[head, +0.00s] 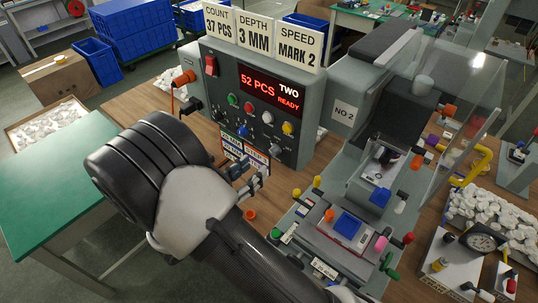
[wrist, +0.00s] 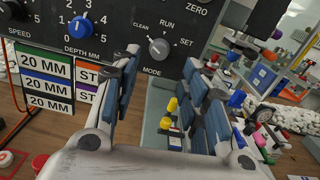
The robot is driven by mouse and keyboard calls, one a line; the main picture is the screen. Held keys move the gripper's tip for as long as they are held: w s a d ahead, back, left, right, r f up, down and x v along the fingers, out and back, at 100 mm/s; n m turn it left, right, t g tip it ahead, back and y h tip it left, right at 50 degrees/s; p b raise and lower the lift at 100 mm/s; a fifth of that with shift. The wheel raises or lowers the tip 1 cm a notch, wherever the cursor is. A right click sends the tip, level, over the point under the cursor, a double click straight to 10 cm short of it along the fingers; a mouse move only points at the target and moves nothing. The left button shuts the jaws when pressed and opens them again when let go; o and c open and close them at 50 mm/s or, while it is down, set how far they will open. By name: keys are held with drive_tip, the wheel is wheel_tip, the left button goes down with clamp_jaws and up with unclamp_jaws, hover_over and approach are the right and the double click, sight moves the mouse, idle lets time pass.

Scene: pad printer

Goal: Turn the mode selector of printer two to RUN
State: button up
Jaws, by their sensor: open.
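The mode selector (wrist: 158,48) is a round dark knob on the printer's front panel, with CLEAN at its left, RUN above and SET at its right. Its light pointer mark seems to lean toward CLEAN, but it is small. In the head view the knob (head: 275,150) is at the lower right of the printer two control box (head: 312,112), whose red display reads "52 PCS TWO READY". My gripper (wrist: 165,88) is open and empty, with its fingers spread below and either side of the knob, apart from it. In the head view my gripper (head: 252,180) is in front of the box's lower edge.
The depth knob (wrist: 80,27) is left of the selector. Size cards (wrist: 45,82) hang below it, close to my left finger. The pad printer bed with coloured knobs (head: 345,225) stands at right, near my right finger. A clear guard (head: 465,95) stands behind it.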

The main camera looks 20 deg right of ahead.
sight(272, 152)
drive_tip(key=x, duration=0.8)
drive_tip(key=shift+w, duration=0.1)
clamp_jaws()
